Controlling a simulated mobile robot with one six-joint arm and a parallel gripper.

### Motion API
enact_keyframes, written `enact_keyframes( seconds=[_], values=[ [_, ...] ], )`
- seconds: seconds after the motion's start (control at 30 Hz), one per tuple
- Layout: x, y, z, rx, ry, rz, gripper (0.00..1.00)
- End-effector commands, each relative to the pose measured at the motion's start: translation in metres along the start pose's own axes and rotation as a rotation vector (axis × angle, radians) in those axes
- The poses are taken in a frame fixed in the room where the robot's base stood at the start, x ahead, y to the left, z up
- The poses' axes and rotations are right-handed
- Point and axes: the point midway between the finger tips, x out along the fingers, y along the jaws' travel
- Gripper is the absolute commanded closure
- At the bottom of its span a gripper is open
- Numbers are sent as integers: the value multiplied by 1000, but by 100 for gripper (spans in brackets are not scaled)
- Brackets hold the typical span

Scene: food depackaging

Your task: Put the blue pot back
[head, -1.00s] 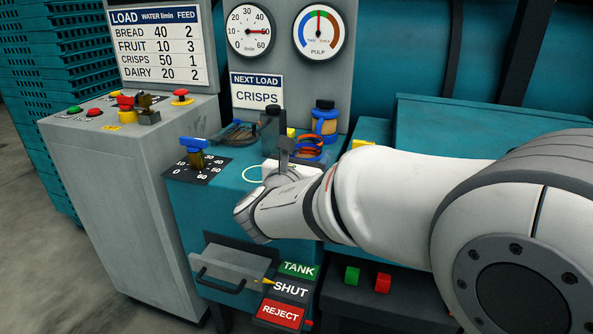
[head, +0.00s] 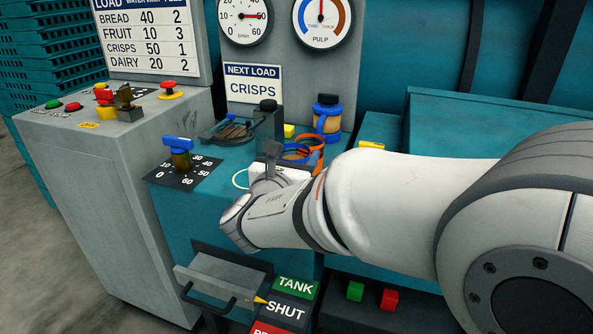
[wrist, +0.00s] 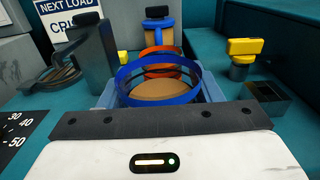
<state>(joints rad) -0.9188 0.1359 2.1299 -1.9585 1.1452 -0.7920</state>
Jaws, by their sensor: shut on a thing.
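The blue pot (wrist: 158,80) is an open, blue-rimmed round pot with brown contents, close in front of my gripper's dark palm in the wrist view. My gripper (wrist: 155,92) is shut on it, with pale side pieces along both sides of the pot. In the head view my gripper (head: 272,160) is over the teal counter, and the pot's blue rim (head: 294,150) shows partly behind it. The pot's base is hidden, so I cannot tell whether it touches the counter. A pale ring mark (head: 240,179) lies on the counter, left of my gripper.
An orange ring-shaped item (head: 312,143) is just behind the pot. A black-lidded blue jar (head: 327,118) stands farther back. A dark post (head: 268,122), a blue-handled dial (head: 179,150) and a yellow handle (wrist: 245,46) are nearby. The open drawer (head: 222,275) is below.

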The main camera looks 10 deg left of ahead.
Motion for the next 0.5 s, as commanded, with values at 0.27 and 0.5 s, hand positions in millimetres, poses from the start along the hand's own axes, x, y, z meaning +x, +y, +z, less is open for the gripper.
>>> enact_keyframes(
  seconds=[0.27,0.5],
  values=[
    [0,1,-28,0,0,2,67],
    [0,1,-31,0,0,2,67]
  ],
)
